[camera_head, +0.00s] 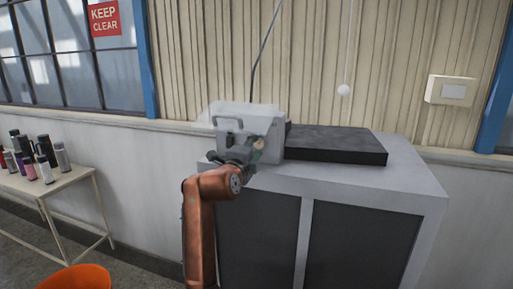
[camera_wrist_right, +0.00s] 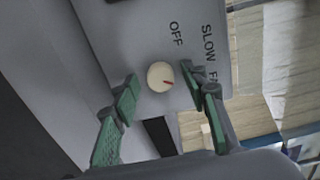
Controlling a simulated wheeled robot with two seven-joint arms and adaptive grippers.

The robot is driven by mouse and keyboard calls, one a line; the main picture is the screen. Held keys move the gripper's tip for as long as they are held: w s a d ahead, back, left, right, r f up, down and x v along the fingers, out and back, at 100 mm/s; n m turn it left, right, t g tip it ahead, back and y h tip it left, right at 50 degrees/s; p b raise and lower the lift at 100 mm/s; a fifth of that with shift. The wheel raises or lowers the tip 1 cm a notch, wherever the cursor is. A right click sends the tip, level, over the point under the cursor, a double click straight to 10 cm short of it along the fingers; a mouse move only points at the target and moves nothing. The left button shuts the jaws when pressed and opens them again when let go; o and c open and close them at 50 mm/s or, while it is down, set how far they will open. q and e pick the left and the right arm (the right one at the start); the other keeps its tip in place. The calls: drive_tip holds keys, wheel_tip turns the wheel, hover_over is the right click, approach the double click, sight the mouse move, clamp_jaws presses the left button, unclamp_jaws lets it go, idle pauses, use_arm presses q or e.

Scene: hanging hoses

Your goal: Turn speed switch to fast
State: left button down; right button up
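The speed switch is a round cream knob (camera_wrist_right: 160,76) with a red mark, on the grey panel (camera_wrist_right: 135,35) of a machine. In the right wrist view the labels OFF, SLOW and the start of a third word, "FA", show; a finger hides the rest. The red mark points to the lower right of that view; I cannot tell which label it matches. My right gripper (camera_wrist_right: 160,74) is open, with one green finger on each side of the knob; contact is unclear. In the head view it is at the front of the grey machine box (camera_head: 274,147). My left gripper is not in view.
The machine stands on a grey cabinet (camera_head: 415,185) beside a flat black slab (camera_head: 335,145). A white ball on a cord (camera_head: 343,90) hangs behind. A table (camera_head: 70,180) with several bottles and an orange round object (camera_head: 75,278) are at left.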

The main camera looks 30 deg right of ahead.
drive_tip(key=v, duration=1.2)
drive_tip(key=shift+s+d, duration=0.1)
drive_tip(key=shift+d, duration=0.05)
idle(0.3)
